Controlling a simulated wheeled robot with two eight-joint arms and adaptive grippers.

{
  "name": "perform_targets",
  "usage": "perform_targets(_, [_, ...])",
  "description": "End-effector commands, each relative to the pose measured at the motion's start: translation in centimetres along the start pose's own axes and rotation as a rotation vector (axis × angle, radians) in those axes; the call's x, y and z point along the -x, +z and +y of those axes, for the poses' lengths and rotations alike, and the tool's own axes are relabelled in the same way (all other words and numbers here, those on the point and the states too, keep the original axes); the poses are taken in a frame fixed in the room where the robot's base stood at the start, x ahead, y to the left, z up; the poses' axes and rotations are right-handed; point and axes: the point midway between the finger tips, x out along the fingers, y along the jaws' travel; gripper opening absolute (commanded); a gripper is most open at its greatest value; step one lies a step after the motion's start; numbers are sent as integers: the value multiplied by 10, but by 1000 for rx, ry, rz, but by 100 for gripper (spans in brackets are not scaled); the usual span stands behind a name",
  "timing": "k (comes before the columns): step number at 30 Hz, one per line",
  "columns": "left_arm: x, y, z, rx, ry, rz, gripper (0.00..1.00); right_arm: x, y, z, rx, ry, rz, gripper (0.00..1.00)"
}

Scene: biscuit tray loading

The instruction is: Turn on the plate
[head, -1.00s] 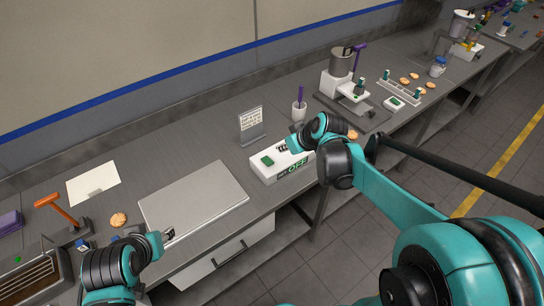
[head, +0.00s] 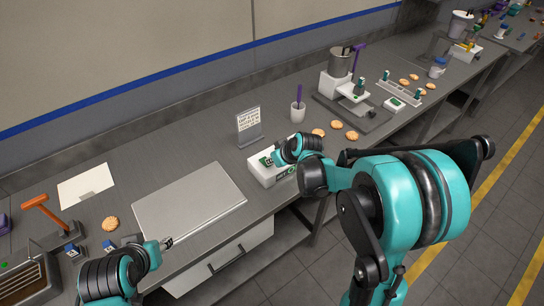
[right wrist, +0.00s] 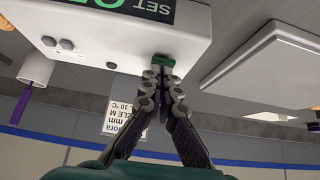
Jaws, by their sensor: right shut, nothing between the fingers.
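The flat grey plate (head: 190,208) lies on the bench at the middle left. To its right stands a white control box (head: 257,178) with a green button and a dark front display, partly hidden by my right arm. In the right wrist view the box (right wrist: 110,28) shows "SET" and the edge of green characters, cut off by the frame. My right gripper (head: 268,161) is shut and empty; its fingertips (right wrist: 162,74) are at the green button (right wrist: 163,61) and seem to touch it. My left gripper (head: 167,243) is near the plate's front left corner; its jaws are too small to read.
A sign (head: 249,126) stands behind the box, with a white cup (head: 298,112) to its right. Several biscuits and a machine (head: 340,83) lie further right. A white sheet (head: 86,186) and an orange-handled tool (head: 50,219) are at left.

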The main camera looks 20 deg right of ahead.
Motion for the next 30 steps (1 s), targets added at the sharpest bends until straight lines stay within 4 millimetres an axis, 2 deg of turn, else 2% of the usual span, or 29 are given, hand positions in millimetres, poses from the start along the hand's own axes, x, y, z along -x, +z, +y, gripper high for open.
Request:
perform_targets(11, [-1, 0, 0, 0, 0, 0, 40, -1, 2, 0, 0, 0, 0, 0])
perform_targets(16, [-11, 8, 0, 0, 0, 0, 40, -10, 13, 0, -1, 0, 7, 0])
perform_targets(30, [-2, 2, 0, 0, 0, 0, 40, 0, 4, 0, 0, -1, 8, 0])
